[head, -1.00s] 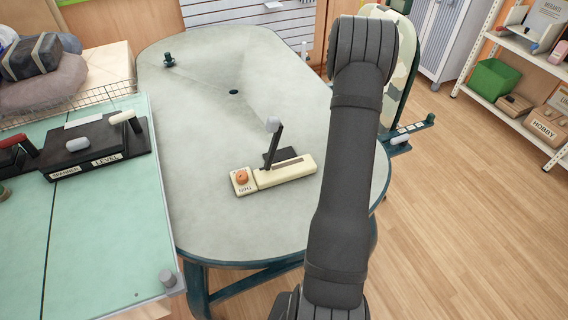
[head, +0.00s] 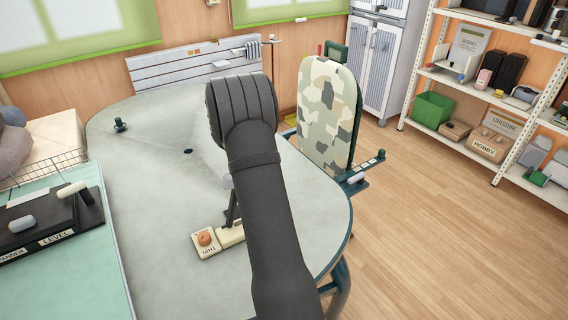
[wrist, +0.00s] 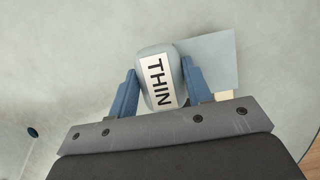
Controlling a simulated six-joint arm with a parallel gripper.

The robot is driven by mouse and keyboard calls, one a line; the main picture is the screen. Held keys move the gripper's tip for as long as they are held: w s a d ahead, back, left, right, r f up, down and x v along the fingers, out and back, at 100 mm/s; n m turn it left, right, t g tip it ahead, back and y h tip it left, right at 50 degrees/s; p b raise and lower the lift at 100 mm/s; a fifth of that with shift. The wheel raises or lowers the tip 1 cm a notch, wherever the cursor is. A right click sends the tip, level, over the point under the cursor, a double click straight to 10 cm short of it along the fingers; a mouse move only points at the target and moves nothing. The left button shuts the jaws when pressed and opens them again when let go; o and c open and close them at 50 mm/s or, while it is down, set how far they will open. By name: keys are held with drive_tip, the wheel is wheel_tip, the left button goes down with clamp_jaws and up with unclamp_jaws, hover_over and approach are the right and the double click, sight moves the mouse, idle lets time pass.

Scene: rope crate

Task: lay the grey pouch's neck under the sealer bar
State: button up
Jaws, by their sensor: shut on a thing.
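The grey pouch (wrist: 142,62) shows in the wrist view as a rounded body with a white THIN label. A flat grey sheet (wrist: 213,58), apparently its neck, juts out on its right. My gripper (wrist: 158,78) is shut on the pouch, one blue finger on each side. In the head view my arm hides the gripper and pouch. The cream sealer (head: 205,246) stands on the table with an orange knob and a THIN label. Its dark bar (head: 232,208) is raised, partly hidden by my arm. A cream piece, likely the sealer, shows beside the right finger in the wrist view.
The grey oval table (head: 150,200) is mostly clear left of the sealer. A small dark green peg (head: 120,125) stands at its far left. A camouflage board (head: 328,115) stands upright at the right edge. A green-topped bench (head: 85,285) adjoins at left.

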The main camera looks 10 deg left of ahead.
drive_tip(key=s+a, duration=0.4)
drive_tip(key=shift+s+a+f, duration=0.2)
drive_tip(key=shift+s+f, duration=0.1)
drive_tip(key=shift+f, duration=0.1)
drive_tip(key=shift+f, duration=2.9)
drive_tip(key=shift+f, duration=0.45)
drive_tip(key=o, duration=1.3)
drive_tip(key=v, duration=1.7)
drive_tip(key=shift+s+a+r, duration=0.1)
drive_tip(key=shift+a, duration=0.05)
